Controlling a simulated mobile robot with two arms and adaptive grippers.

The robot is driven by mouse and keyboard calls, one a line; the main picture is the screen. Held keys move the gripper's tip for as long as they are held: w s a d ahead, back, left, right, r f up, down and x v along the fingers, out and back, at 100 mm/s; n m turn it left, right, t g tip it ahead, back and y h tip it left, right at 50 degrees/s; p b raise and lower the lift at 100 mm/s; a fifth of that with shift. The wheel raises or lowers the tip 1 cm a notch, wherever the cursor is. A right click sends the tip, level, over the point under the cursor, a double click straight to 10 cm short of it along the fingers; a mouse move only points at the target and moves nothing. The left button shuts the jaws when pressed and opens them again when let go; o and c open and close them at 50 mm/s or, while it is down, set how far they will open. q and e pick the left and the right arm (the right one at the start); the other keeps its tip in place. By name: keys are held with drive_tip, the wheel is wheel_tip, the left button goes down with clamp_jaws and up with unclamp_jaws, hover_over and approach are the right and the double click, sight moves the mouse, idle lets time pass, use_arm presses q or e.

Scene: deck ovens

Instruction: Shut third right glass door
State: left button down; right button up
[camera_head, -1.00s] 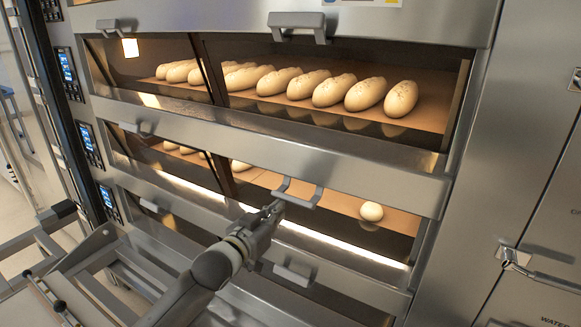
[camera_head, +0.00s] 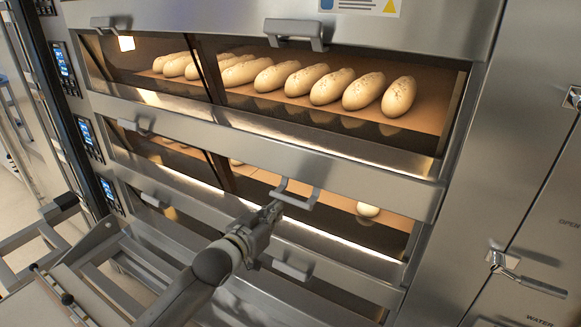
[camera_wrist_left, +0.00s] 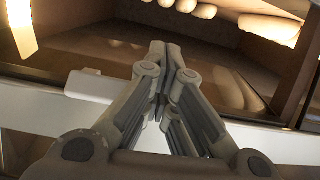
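The metal front strip of the right middle deck door (camera_head: 370,188) carries a grey bracket handle (camera_head: 298,194). A dark deck opening lies below it, with one pale roll (camera_head: 368,208) partly hidden by the strip. My left gripper (camera_head: 274,208) reaches up from below, its tips at or just beside the handle's left end. I cannot tell whether they touch. In the left wrist view, its fingers (camera_wrist_left: 162,52) are together at the tips, with nothing seen between them, in front of a pale metal strip (camera_wrist_left: 265,145). My right gripper is out of view.
Above is a lit deck with several loaves (camera_head: 290,80) and its own handle (camera_head: 295,34). Below is another handle (camera_head: 292,268). Control displays (camera_head: 86,131) line the left side. A metal cabinet with a latch (camera_head: 520,272) stands at right.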

use_arm(q)
drive_tip(key=shift+m+t+h, duration=0.4)
drive_tip(key=shift+t+h, duration=0.2)
drive_tip(key=shift+t, duration=0.1)
drive_tip(key=r, duration=0.3)
drive_tip(key=w+r, duration=0.1)
drive_tip(key=r, duration=0.5)
drive_tip(key=shift+w+d+r, duration=0.15)
drive_tip(key=shift+w+d, duration=0.1)
drive_tip(key=shift+s+a+f+p, duration=0.2)
drive_tip(key=shift+s+a+p, duration=0.15)
drive_tip(key=shift+s, duration=0.1)
drive_tip(key=p, duration=0.2)
approach(285, 169)
drive_tip(key=s+f, duration=0.1)
drive_tip(key=s+a+f, duration=0.1)
drive_tip(key=f, duration=0.1)
drive_tip(key=shift+s+a+f, duration=0.25)
drive_tip(key=shift+s, duration=0.15)
drive_tip(key=shift+s, duration=0.1)
